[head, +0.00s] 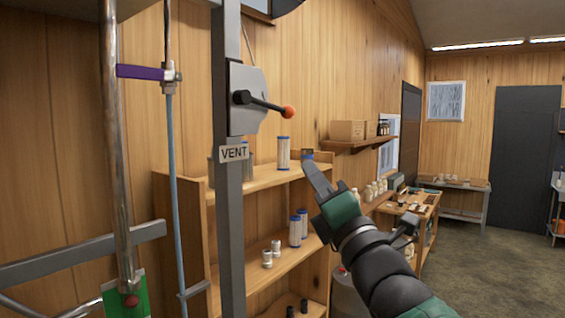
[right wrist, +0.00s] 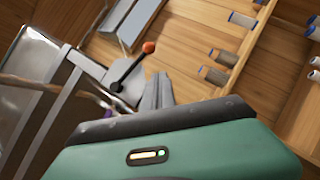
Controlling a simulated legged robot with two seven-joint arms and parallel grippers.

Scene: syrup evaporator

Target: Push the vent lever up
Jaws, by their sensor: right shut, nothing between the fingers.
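The vent lever (head: 266,104) is a short black rod with an orange-red ball tip. It sticks out to the right from a grey plate on an upright grey post and slopes slightly down toward its tip. A VENT label (head: 234,153) is on the post below it. My right gripper (head: 307,165) is shut and empty, with its fingertips pointing up, below and slightly right of the ball. In the right wrist view the lever (right wrist: 130,68) lies just left of the shut fingers (right wrist: 158,82), with a seeming gap between them. My left gripper is not in view.
A wooden shelf unit (head: 262,178) with blue-capped cylinders stands behind the post. Left of the post are a metal pipe (head: 114,150) and a thin rod with a purple handle (head: 140,72). A wall shelf with boxes (head: 348,130) and a workbench (head: 410,203) are farther right.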

